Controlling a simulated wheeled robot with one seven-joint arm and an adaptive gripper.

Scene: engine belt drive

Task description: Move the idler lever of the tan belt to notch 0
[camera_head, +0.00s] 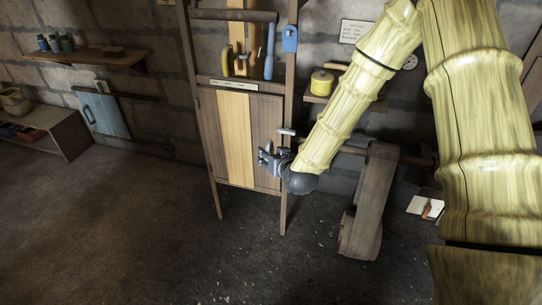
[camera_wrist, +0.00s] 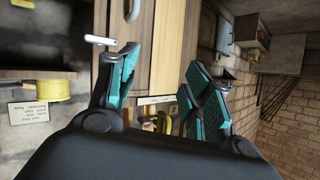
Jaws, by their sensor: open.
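The tan belt (camera_head: 235,135) is a pale vertical strip down the front of a tall wooden frame; it also shows in the wrist view (camera_wrist: 167,40). A pale lever-like handle (camera_head: 287,131) sticks out at the frame's right side, and it shows beside my left finger in the wrist view (camera_wrist: 100,40). I cannot tell for sure whether it is the tan belt's idler lever, and no notch marks are readable. My gripper (camera_head: 264,157) is in front of the cabinet's lower right, just below the handle. In the wrist view its teal-padded fingers (camera_wrist: 160,65) are apart and empty.
A yellow handle (camera_head: 226,64) and a blue handle (camera_head: 269,52) are higher on the frame, above a small label (camera_head: 230,85). A yellow pot (camera_head: 321,82) stands on a shelf to the right. A dark wide belt (camera_head: 368,200) hangs right of my gripper. The floor in front is clear.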

